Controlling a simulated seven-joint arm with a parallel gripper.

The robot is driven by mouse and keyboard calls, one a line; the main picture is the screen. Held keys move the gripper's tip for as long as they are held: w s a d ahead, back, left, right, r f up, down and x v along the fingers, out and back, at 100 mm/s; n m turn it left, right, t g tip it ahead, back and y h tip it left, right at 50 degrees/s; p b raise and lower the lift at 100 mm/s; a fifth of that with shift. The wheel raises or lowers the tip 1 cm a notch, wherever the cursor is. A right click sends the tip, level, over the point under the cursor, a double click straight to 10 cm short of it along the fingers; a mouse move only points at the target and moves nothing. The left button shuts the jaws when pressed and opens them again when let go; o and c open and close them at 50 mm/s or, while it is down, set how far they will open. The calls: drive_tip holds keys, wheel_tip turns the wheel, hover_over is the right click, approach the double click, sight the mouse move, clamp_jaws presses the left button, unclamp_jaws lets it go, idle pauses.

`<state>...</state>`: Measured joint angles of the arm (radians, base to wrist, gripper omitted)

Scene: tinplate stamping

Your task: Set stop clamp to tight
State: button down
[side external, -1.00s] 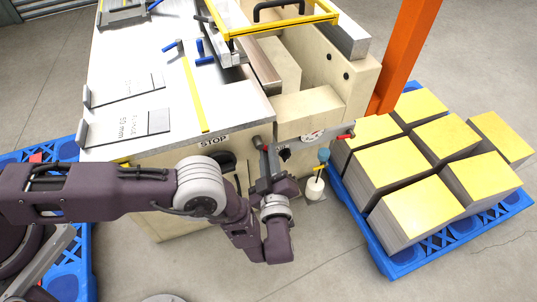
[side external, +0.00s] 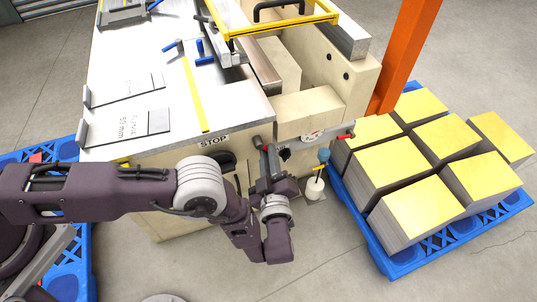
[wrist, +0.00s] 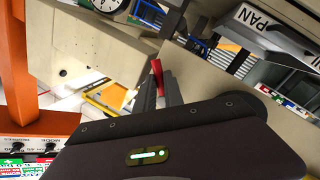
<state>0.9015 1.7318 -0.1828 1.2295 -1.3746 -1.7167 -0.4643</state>
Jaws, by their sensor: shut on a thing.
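The press front carries a STOP label (side external: 214,139) with a dark round knob (side external: 222,159) below it. My gripper (side external: 264,152) is at the front panel, right of the label, with its fingers pointing up at the machine. In the wrist view my gripper (wrist: 152,92) is shut on a red lever (wrist: 157,70), whose tip sticks out past the fingertips. The lever's reddish end (side external: 257,142) shows above the fingers in the side view. My fingers hide the lower lever, and its mount and any tight marking cannot be read.
A dial gauge (side external: 312,136) and another red handle (side external: 347,135) are on the panel to the right. Yellow-topped stacks (side external: 413,210) stand on a blue pallet (side external: 384,257). An orange post (side external: 405,50) rises behind.

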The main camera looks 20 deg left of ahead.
drive_tip(key=shift+d+n, duration=0.1)
drive_tip(key=shift+n, duration=0.2)
idle(0.4)
drive_tip(key=n, duration=0.2)
drive_tip(key=shift+w+d+r+n+t, duration=0.2)
drive_tip(key=shift+r+n+t, duration=0.1)
drive_tip(key=shift+t, duration=0.1)
drive_tip(key=shift+w+d+r+n+y, duration=0.15)
drive_tip(key=shift+n+y, duration=0.1)
drive_tip(key=shift+n, duration=0.5)
drive_tip(key=shift+r+n+y, duration=0.15)
drive_tip(key=shift+n+y, duration=0.1)
drive_tip(key=shift+n, duration=0.5)
drive_tip(key=c, duration=1.5)
unclamp_jaws()
drive_tip(key=shift+o, duration=0.2)
drive_tip(key=v, duration=0.7)
